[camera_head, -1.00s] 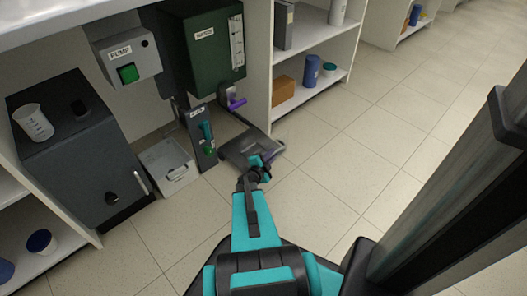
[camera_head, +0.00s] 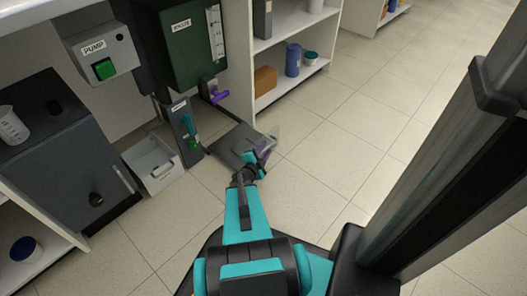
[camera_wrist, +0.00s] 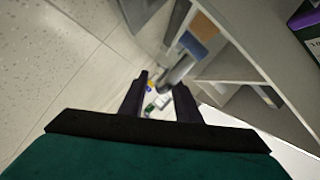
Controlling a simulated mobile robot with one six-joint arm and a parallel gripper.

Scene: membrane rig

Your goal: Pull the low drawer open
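I cannot tell for sure which thing is the low drawer. A dark grey cabinet (camera_head: 62,160) at the left has a round black knob (camera_head: 96,199) and a pale bar handle (camera_head: 122,178) on its front, which looks closed. A light grey box (camera_head: 142,157) with a dark handle stands on the floor to its right. My gripper (camera_head: 262,158) is over the floor, well to the right of both and apart from them. In the wrist view its two dark fingers (camera_wrist: 161,100) stand apart with nothing seen held between them.
A flat dark grey platform (camera_head: 232,143) lies behind my gripper, with a translucent shape beside it. A green tank (camera_head: 190,45), a pump box (camera_head: 100,52) and a lever panel (camera_head: 184,130) are above and left. Open shelves (camera_head: 290,85) stand behind. Floor on the right is clear.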

